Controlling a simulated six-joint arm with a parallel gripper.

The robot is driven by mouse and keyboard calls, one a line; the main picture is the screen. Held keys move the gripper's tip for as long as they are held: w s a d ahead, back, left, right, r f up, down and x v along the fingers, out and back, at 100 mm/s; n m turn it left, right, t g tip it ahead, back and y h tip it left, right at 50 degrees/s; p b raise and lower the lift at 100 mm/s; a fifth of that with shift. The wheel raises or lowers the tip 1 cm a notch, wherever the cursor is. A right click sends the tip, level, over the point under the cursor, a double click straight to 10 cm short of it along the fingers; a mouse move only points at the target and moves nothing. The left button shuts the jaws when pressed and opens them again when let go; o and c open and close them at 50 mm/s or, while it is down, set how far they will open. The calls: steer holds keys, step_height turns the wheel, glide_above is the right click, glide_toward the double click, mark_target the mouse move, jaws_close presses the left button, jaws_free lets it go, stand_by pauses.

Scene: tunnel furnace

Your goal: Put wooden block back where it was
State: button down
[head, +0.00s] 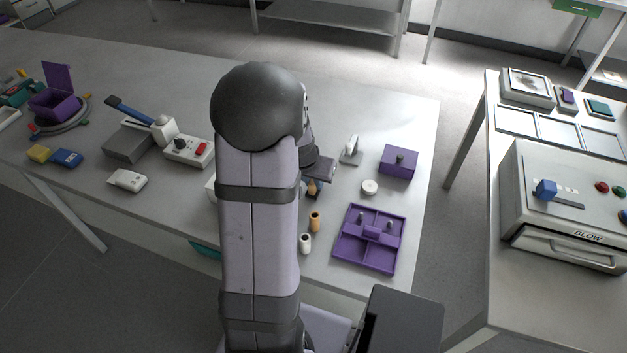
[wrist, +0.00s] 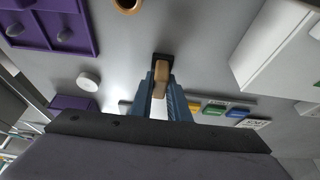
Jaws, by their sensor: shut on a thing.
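My gripper (wrist: 161,82) has blue fingers and is shut on a small tan wooden block (wrist: 161,72), which sticks out between the fingertips. A small dark square patch (wrist: 163,56) shows right at the block's far end in the wrist view; I cannot tell whether the block touches it. In the head view my gripper (head: 313,183) is low over the table, just right of my arm, with the tan block (head: 312,188) under it. My arm hides part of the table there.
A tan cylinder (head: 315,220) and a white cylinder (head: 305,243) stand nearby. To the right are a purple divided tray (head: 345,251), a white disc (head: 370,187) and a purple knobbed box (head: 399,168). In the wrist view, a white box (wrist: 280,45) and coloured pieces (wrist: 214,109) lie right.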

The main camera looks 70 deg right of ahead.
steer(key=shift+f, duration=0.2)
steer(key=c, duration=1.7)
jaws_free()
steer(key=shift+r, duration=0.1)
steer(key=shift+r, duration=0.35)
steer(key=v, duration=1.1)
steer(key=shift+a+r, duration=0.2)
steer(key=shift+r, duration=0.1)
